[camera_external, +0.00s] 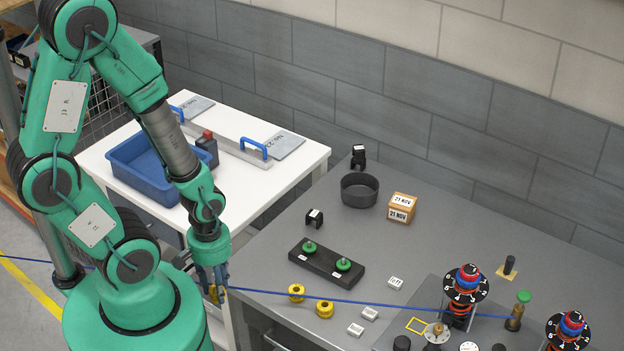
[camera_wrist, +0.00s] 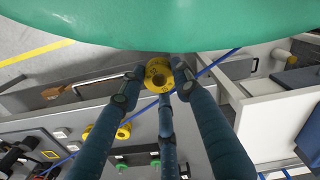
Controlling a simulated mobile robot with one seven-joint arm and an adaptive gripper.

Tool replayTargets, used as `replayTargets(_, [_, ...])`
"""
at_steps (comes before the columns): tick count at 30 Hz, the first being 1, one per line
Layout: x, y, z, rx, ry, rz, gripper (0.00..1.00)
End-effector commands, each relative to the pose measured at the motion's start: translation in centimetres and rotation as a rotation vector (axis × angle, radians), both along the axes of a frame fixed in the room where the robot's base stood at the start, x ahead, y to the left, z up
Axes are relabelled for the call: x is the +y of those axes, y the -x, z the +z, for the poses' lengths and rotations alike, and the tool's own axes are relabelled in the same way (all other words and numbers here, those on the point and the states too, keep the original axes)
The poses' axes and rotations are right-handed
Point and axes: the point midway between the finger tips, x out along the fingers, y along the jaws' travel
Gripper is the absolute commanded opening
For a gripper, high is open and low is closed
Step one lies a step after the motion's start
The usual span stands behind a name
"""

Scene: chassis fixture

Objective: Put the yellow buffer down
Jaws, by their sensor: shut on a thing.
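My gripper (camera_external: 217,284) hangs down at the left end of the grey bench (camera_external: 262,240). Its fingers are shut on a yellow buffer (camera_external: 213,294), which is partly hidden by them. In the wrist view the held yellow buffer (camera_wrist: 158,75) shows as a round disc with a centre hole, between the fingertips (camera_wrist: 155,86). Two similar yellow buffers (camera_external: 296,292) (camera_external: 325,309) sit side by side near the bench's front edge, right of my gripper. They also show in the wrist view (camera_wrist: 88,132) (camera_wrist: 123,131).
A blue cord (camera_external: 380,303) crosses the scene, passing close to my gripper. A black block with two green knobs (camera_external: 327,262), small white labels (camera_external: 370,313) and a dial panel (camera_external: 400,335) lie further right. A white table (camera_external: 290,150) with a blue bin (camera_external: 150,172) stands behind.

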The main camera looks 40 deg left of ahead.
Motion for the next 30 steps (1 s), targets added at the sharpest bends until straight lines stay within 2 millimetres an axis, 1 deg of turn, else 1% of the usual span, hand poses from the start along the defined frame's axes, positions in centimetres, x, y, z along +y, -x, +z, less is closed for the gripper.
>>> replayTargets(21, [0.0, -0.1, 0.0, 0.0, 0.0, 0.003, 0.08])
replayTargets(26, [0.1, -1.1, 0.2, 0.0, 0.0, 0.02, 0.08])
replayTargets(30, [0.4, -3.0, 0.5, 0.0, 0.0, 0.053, 0.08])
